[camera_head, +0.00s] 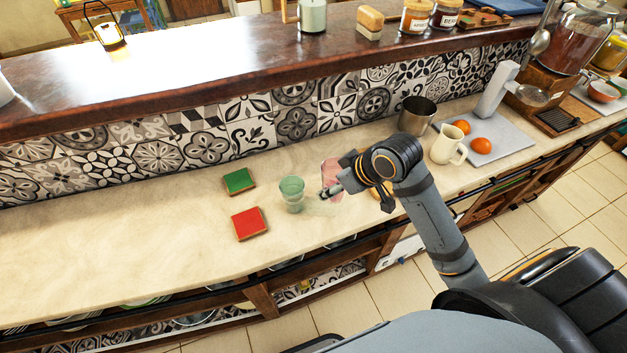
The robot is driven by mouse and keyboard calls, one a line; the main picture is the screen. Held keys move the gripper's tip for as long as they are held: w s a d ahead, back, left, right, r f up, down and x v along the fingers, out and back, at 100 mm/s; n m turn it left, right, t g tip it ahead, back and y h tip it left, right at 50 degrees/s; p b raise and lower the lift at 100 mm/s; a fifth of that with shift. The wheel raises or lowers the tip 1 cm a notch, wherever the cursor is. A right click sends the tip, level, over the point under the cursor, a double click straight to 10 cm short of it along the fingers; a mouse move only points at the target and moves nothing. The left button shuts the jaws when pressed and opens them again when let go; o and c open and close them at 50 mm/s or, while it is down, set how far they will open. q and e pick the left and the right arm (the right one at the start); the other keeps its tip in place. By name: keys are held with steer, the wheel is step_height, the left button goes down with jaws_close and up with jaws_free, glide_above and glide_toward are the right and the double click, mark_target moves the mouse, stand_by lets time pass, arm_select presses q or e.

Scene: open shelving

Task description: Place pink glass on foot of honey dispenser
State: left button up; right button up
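A pink glass (329,170) stands on the counter, partly hidden behind my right gripper (330,193). The gripper's fingertips are at or right beside the glass; I cannot tell whether they touch or close on it. A dispenser (577,38) with a clear jar of dark red-brown content, probably the honey dispenser, stands at the far right. Its wooden foot (556,119) has a dark slatted tray. My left gripper is not in view.
A green glass (291,194) stands just left of the pink one. A green square (239,181) and a red square (249,223) lie further left. A metal cup (416,115), cream mug (447,146) and oranges (480,146) are toward the dispenser. The left counter is clear.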

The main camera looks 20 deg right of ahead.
mark_target(329, 172)
steer(key=w, duration=0.2)
steer(key=w+f, duration=0.1)
steer(key=w+d+f+p, duration=0.1)
steer(key=w, duration=0.1)
steer(key=shift+w+f, duration=0.1)
steer(key=shift+w, duration=0.25)
steer(key=w+f, duration=0.2)
steer(key=f, duration=0.1)
steer(key=w+d+f, duration=0.1)
steer(key=shift+w+f, duration=0.35)
steer(key=shift+f, duration=0.05)
steer(key=shift+w+f, duration=0.25)
steer(key=shift+f, duration=0.05)
steer(key=shift+w+f, duration=0.15)
steer(key=shift+f, duration=0.1)
step_height(329, 172, down, 2)
steer(key=shift+w+f+p, duration=0.1)
steer(key=shift+f+p, duration=0.1)
steer(key=shift+p, duration=0.55)
steer(key=shift+d+f, duration=0.1)
steer(key=shift+f, duration=0.4)
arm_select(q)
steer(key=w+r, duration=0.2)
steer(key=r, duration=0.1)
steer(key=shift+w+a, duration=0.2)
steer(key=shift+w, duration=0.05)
